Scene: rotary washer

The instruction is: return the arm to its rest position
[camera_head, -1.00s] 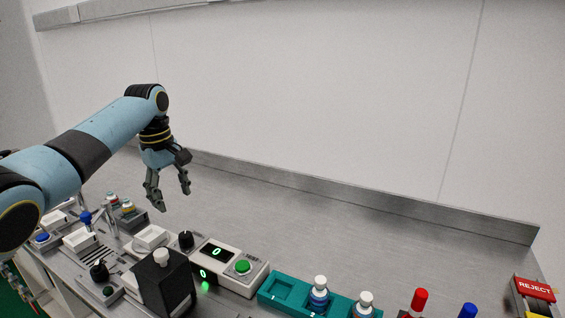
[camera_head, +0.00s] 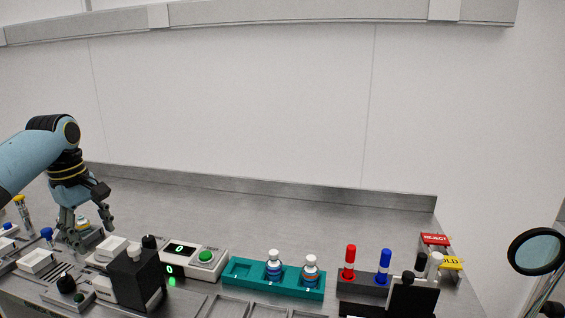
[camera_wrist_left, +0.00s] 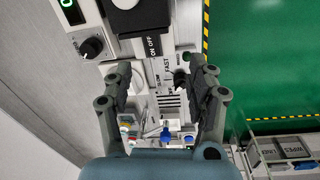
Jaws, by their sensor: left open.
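My left arm comes in from the left in the head view, blue with black joints. Its gripper (camera_head: 90,228) points down over the left end of the bench, above small devices. In the left wrist view the two grey fingers (camera_wrist_left: 163,95) are spread apart with nothing between them. Beyond them lie a black box marked ON OFF (camera_wrist_left: 140,18), a black knob (camera_wrist_left: 92,47) and a blue-topped part (camera_wrist_left: 165,134). The right gripper is not in view.
A console with a green button (camera_head: 206,257) stands right of the black box (camera_head: 136,276). A teal rack (camera_head: 238,280) holds two vials. Red and blue markers (camera_head: 349,262) and a round magnifier (camera_head: 536,251) are further right. The back of the bench (camera_head: 270,210) is clear.

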